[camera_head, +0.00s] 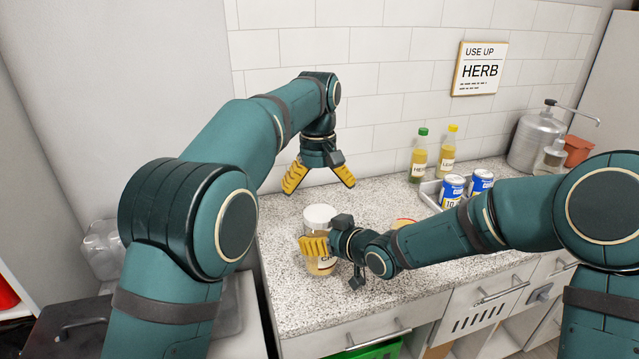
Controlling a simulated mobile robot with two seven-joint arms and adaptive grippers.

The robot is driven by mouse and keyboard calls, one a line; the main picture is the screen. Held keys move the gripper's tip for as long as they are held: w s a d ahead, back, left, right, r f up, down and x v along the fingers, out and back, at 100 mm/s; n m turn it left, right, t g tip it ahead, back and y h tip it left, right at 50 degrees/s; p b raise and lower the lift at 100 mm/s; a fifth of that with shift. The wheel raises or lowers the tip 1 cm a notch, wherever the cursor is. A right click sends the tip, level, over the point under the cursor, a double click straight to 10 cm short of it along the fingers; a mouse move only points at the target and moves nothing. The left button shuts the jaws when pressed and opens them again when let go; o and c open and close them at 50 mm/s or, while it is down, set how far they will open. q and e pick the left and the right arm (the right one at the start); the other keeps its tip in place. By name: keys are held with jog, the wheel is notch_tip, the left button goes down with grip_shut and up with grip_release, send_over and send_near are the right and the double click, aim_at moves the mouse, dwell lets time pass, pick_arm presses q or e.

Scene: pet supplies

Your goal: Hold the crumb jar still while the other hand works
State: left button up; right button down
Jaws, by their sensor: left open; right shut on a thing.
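The crumb jar (319,217) stands upright on the speckled counter near its front left part. It has a white lid and a clear body with tan contents and a label, partly hidden by my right gripper. My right gripper (314,246) is shut on the jar's body, reaching in from the right. My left gripper (320,181) is open and empty, pointing down above and behind the jar, with its yellow fingers spread wide apart. It does not touch the jar.
A small item with a reddish rim (404,222) is half hidden behind my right arm. A metal dispenser (537,138) stands farther right. The counter (275,232) left of the jar is clear.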

aim_at(320, 213)
pick_arm(q)
jog(key=shift+d+r+n, duration=0.1)
jog(key=shift+r+n, duration=0.4)
jog(key=shift+r, duration=0.3)
jog(key=shift+s+f, duration=0.15)
jog(key=shift+f, duration=3.85)
jog(key=shift+c, duration=0.3)
jog(key=c, duration=1.2)
jog(key=shift+m, duration=1.7)
